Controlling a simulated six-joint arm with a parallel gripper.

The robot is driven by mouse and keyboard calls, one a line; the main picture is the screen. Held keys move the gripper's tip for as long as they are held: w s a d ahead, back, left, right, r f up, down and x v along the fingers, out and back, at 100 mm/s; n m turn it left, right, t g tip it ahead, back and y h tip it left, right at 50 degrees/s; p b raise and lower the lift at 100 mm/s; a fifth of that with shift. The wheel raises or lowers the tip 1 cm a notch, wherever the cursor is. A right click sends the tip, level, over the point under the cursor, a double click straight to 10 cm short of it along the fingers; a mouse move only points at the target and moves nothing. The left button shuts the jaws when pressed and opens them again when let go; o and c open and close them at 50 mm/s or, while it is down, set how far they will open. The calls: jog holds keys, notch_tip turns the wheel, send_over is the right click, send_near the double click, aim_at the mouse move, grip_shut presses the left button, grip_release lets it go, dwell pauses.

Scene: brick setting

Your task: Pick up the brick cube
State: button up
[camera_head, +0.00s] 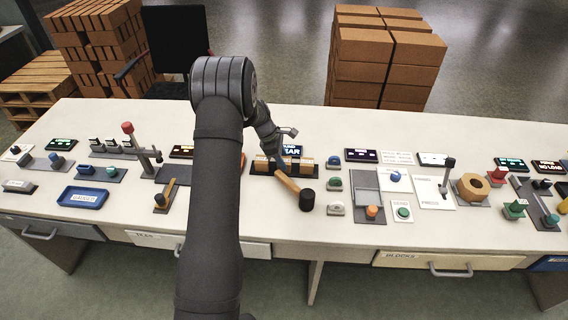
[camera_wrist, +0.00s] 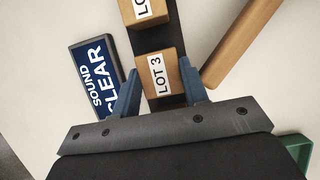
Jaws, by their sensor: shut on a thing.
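In the wrist view, a tan brick cube labelled LOT 3 (camera_wrist: 155,75) sits between the blue fingers of my gripper (camera_wrist: 160,90), which are shut on its two sides. The cube is over a dark strip tray (camera_wrist: 150,40); I cannot tell whether it touches the tray. Another labelled cube (camera_wrist: 140,10) is further along the strip, cut by the frame edge. In the head view, my arm reaches over the table and the strip tray (camera_head: 285,174) holds several tan cubes. My fingertips are hard to make out there.
A mallet (camera_head: 306,200) lies by the tray's front, its wooden handle (camera_wrist: 240,45) close to the cube in the wrist view. A SOUND CLEAR sign (camera_wrist: 97,75) is on the other side. Buttons and levers crowd the white table (camera_head: 330,125); its back strip is clear.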

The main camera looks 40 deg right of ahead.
jog(key=shift+r, duration=0.55)
jog(key=r, duration=0.2)
jog(key=s+r, duration=0.1)
jog(key=r, duration=0.1)
jog(key=shift+s+d, duration=0.15)
jog(key=s+d+r, duration=0.2)
jog(key=s+r, duration=0.3)
jog(key=s, duration=0.4)
send_near(286, 161)
jog(key=w+a+r, duration=0.3)
jog(key=w+a, duration=0.1)
jog(key=a, duration=0.3)
jog(key=w+a+f, duration=0.2)
jog(key=w, duration=0.1)
jog(key=w+a+f, duration=0.2)
jog(key=w, duration=0.1)
jog(key=w+a+f, duration=0.2)
jog(key=w+f, duration=0.1)
jog(key=w, duration=0.1)
jog(key=shift+w+f, duration=0.1)
jog(key=shift+w, duration=0.1)
jog(key=shift+f, duration=1.95)
jog(key=shift+f, duration=0.15)
